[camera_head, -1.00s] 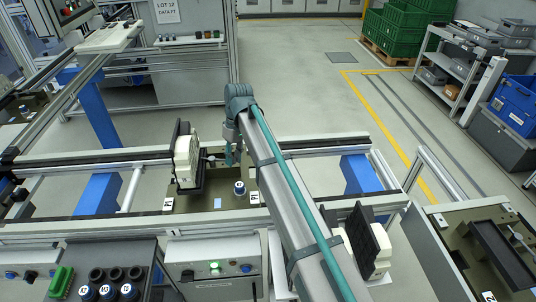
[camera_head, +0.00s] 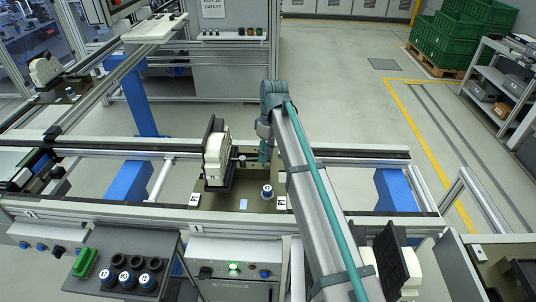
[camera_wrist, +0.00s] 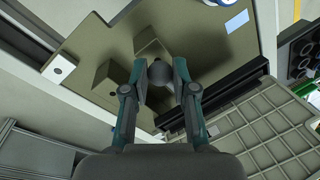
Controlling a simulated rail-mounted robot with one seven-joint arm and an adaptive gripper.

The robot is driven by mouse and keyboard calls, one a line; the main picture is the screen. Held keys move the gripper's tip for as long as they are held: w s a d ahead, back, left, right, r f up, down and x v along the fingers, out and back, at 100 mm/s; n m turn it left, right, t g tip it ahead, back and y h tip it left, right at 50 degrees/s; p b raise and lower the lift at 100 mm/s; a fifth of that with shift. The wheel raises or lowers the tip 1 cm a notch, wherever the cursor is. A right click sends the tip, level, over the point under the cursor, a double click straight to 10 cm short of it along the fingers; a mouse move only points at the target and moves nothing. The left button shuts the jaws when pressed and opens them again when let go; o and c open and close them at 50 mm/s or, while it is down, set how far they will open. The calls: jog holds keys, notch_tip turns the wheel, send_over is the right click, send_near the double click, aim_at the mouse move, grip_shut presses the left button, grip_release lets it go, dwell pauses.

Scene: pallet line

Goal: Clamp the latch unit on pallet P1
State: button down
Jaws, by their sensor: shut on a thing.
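The latch unit (camera_head: 214,158), a cream block with a black back plate, stands upright on the olive plate of pallet P1 (camera_head: 228,201). A small dark ball knob (camera_wrist: 160,73) shows between my fingertips in the wrist view. My gripper (camera_head: 264,151) is just right of the unit, and it also shows in the wrist view (camera_wrist: 160,76), shut on that knob. The knob's stem and the contact with the unit are largely hidden by my fingers.
Metal rails (camera_head: 110,209) run in front of and behind the pallet. A panel with several dark round holders (camera_head: 119,262) and a green connector (camera_head: 84,262) lies at front left. Another black and cream unit (camera_head: 398,262) stands front right, close to my arm.

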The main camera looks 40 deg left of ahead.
jog(key=c, duration=0.9)
grip_release()
jog(key=shift+a, duration=0.1)
jog(key=r, duration=0.4)
jog(key=w+r, duration=0.1)
jog(key=r, duration=0.3)
jog(key=w+r, duration=0.1)
jog(key=r, duration=0.2)
jog(key=shift+w+r, duration=0.15)
jog(key=shift+r, duration=0.25)
